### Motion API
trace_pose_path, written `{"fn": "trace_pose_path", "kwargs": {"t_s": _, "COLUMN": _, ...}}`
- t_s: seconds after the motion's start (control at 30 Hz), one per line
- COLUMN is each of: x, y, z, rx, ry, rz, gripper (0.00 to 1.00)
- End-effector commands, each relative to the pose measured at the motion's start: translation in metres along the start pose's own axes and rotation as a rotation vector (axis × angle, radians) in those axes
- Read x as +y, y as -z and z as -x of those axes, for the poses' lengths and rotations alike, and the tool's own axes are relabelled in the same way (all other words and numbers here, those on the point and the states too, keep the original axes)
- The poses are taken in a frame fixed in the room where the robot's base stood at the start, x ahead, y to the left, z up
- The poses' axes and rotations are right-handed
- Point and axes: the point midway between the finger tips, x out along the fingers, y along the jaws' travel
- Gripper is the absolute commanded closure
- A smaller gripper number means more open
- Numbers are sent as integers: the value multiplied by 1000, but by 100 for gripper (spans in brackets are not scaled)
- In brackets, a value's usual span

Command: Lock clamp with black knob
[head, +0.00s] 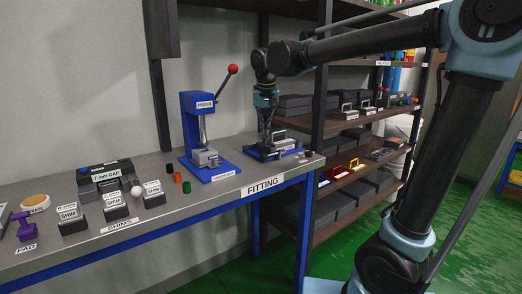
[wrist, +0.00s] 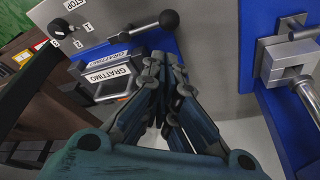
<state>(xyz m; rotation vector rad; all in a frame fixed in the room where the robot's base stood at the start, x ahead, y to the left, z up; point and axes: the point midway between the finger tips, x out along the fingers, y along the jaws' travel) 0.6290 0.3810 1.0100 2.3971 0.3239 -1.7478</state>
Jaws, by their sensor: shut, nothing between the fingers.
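The black ball knob (wrist: 168,19) sits on the end of a short lever in the wrist view. The lever reaches left over the blue base of the clamp fixture (wrist: 185,48), beside a dark block with a label reading GRATING or similar. My gripper (wrist: 165,68) is shut and empty, its fingertips below the knob in the picture and apart from it. In the head view my gripper (head: 265,138) points down over the fixture's blue base (head: 258,157) at the table's right end. The knob is too small to make out there, and my fingers hide part of the fixture.
A blue press (head: 197,125) with a red-ball lever stands left of my gripper; its metal vise part (wrist: 290,62) shows at right in the wrist view. A rotary switch (wrist: 60,26) marked STOP is at upper left. Several shim blocks (head: 115,207) stand on the table's left.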

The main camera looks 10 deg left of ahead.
Motion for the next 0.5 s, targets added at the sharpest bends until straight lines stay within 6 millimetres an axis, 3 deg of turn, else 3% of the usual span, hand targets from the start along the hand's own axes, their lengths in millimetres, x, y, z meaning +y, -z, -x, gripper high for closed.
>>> {"fn": "trace_pose_path", "kwargs": {"t_s": 0.3, "x": -6, "y": -2, "z": -1, "rx": 0, "ry": 3, "rz": 8, "gripper": 100}}
{"fn": "trace_pose_path", "kwargs": {"t_s": 0.5, "x": -6, "y": -1, "z": -20, "rx": 0, "ry": 2, "rz": 8, "gripper": 100}}
